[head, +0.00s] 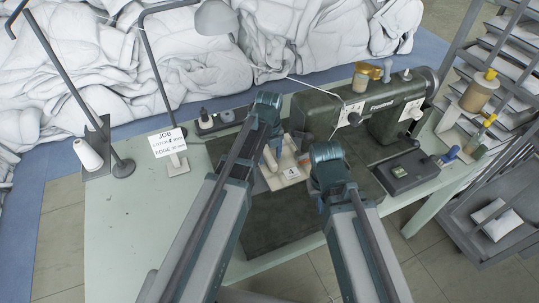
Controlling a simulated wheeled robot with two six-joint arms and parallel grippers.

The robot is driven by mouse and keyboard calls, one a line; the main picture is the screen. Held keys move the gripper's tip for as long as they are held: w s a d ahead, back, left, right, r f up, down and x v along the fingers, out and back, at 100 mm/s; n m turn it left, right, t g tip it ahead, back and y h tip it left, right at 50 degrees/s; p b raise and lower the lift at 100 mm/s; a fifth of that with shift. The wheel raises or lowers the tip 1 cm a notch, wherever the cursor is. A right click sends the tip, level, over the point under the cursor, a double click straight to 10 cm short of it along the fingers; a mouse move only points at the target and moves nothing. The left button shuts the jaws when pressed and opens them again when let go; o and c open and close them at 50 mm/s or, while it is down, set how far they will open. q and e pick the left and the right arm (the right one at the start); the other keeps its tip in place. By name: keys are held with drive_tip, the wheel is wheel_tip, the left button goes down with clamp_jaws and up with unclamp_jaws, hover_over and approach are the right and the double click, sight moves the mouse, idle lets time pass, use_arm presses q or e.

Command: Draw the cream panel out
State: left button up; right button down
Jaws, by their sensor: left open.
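A small cream flat piece (289,160) lies on the dark mat between my two arms, by a card marked 4 (291,173). I cannot tell for certain that it is the cream panel. My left gripper (268,100) is open, above the mat's back left part, beyond the cream piece. My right gripper (327,153) is just right of the cream piece; its fingers are hidden behind its wrist. Both arms hide parts of the mat. The dark green sewing machine (380,110) stands to the right.
A job sign (168,143) and a white thread cone (88,154) stand at the left. White duvet heaps (200,60) fill the back. The pale table's left front (130,230) is clear.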

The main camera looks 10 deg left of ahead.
use_arm(q)
drive_tip(key=shift+f, duration=0.5)
drive_tip(key=shift+r, duration=0.1)
drive_tip(key=shift+c, duration=0.3)
clamp_jaws()
